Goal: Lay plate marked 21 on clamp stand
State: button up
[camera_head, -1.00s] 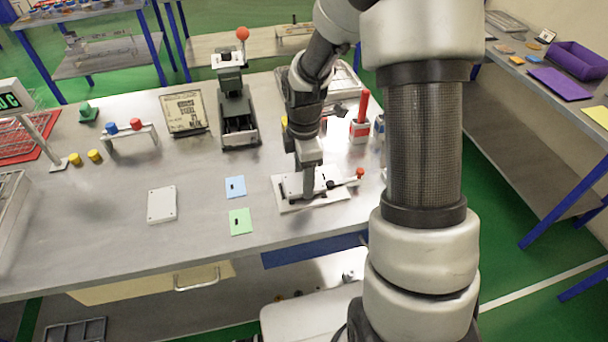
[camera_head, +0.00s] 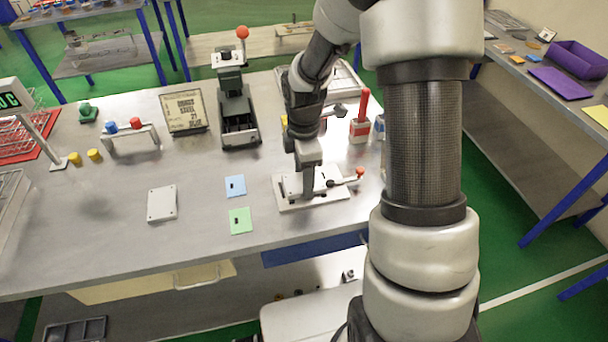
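The clamp stand, a white base with a red-knobbed lever (camera_head: 330,194), sits near the bench's front right. My gripper (camera_head: 308,190) points down over it, and its fingertips reach the top of the stand. Whether it is open or shut, and whether it holds a plate, I cannot tell at this size. A blue plate (camera_head: 235,186) and a green plate (camera_head: 240,221) lie flat to the left of the stand, each with a small dark mark. The marks are too small to read as numbers. A sign (camera_head: 184,111) with lettering stands behind them, and one line seems to read 21.
A white block (camera_head: 162,203) lies left of the plates. A press with a red ball (camera_head: 238,110) and a red-handled tool (camera_head: 360,122) stand behind. Two-button control bar (camera_head: 131,137) and yellow pegs (camera_head: 86,156) are at left.

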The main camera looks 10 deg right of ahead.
jog(key=shift+f, duration=0.15)
jog(key=o, duration=1.3)
jog(key=shift+r+p, duration=2.9)
jog(key=shift+r, duration=0.65)
